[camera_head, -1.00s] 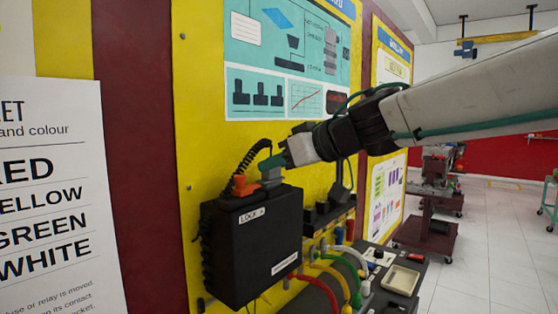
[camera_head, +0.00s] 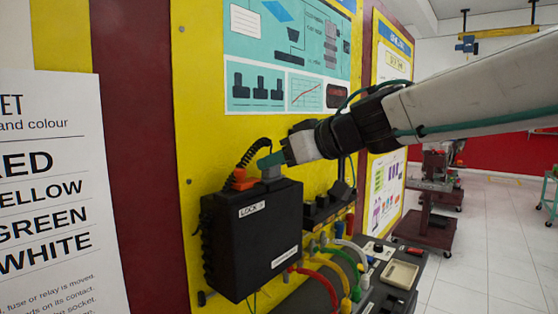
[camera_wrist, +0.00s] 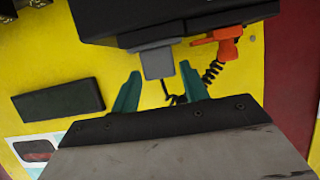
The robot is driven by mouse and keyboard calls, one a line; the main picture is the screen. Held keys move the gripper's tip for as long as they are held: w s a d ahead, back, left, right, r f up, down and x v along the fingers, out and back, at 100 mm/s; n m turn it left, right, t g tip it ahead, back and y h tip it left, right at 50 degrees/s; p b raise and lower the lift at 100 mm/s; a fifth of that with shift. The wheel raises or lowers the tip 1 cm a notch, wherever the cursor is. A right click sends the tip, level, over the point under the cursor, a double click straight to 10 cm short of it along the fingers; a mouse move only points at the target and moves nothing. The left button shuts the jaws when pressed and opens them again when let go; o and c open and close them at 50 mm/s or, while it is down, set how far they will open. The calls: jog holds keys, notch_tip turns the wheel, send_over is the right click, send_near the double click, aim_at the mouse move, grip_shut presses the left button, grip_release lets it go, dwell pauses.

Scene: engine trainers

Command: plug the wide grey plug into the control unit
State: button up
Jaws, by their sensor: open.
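The control unit (camera_head: 255,235) is a black box with a "LOCK" label, mounted on the yellow board. The wide grey plug (camera_head: 270,173) stands upright at its top face and also shows in the wrist view (camera_wrist: 158,62). Its lower end meets the box; how deep it sits is hidden. An orange lever (camera_head: 242,180) is beside it, also in the wrist view (camera_wrist: 228,42). My gripper (camera_head: 270,160) is at the plug's upper end. In the wrist view its teal fingers (camera_wrist: 159,78) are open, one on each side of the plug's end, with gaps visible.
A black coiled cable (camera_head: 250,153) runs behind the plug. A dark block (camera_head: 325,208) sits on the board to the right, above coloured cables (camera_head: 345,260) and a bench with a beige tray (camera_head: 401,274). The board is close behind my gripper.

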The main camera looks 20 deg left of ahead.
jog(key=v, duration=0.2)
jog(key=r+v, duration=0.1)
jog(key=v, duration=0.1)
jog(key=shift+d, duration=0.1)
jog(key=shift+r, duration=0.1)
dwell(0.3)
jog(key=shift+r, duration=1.8)
jog(key=o, duration=0.5)
jog(key=shift+o, duration=0.2)
jog(key=v, duration=0.8)
